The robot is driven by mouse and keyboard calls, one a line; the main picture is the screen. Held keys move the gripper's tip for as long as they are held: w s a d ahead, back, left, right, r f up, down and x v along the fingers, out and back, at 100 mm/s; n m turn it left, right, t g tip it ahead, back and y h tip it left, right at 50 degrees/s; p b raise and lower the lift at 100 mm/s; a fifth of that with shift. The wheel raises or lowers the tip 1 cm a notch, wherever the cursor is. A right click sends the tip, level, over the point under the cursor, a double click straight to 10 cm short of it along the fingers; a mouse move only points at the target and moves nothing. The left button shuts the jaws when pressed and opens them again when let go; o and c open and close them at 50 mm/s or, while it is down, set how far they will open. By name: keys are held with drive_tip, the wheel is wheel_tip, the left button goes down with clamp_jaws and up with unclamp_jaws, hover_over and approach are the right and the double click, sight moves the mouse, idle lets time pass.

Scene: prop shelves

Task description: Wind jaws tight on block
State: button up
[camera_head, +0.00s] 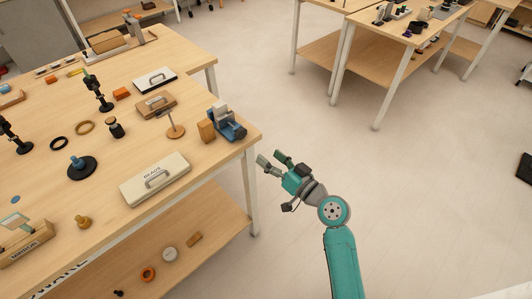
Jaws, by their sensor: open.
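A small blue vise (230,124) with grey jaws stands near the right front corner of the wooden table. A brown wooden block (206,130) stands upright just left of the vise. I cannot tell whether the block touches the vise, and the gap between the jaws and the winding handle are too small to make out. My gripper (270,158) is open and empty, its two fingers apart. It is beyond the table's right edge, over the floor, to the right of and below the vise in the picture.
The table's leg (250,190) and right edge lie close to my gripper. The floor to the right is clear.

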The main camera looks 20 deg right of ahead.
sight(242, 135)
drive_tip(key=w+a+n, duration=0.1)
drive_tip(key=w+n, duration=0.1)
drive_tip(key=w, duration=0.2)
drive_tip(key=w+a+n, duration=0.1)
drive_tip(key=w+n, duration=0.1)
drive_tip(key=w, duration=0.2)
drive_tip(key=w+a+n, duration=0.2)
drive_tip(key=w, duration=0.1)
drive_tip(key=shift+w, duration=0.4)
drive_tip(key=c, duration=1.1)
drive_tip(key=shift+c, duration=0.2)
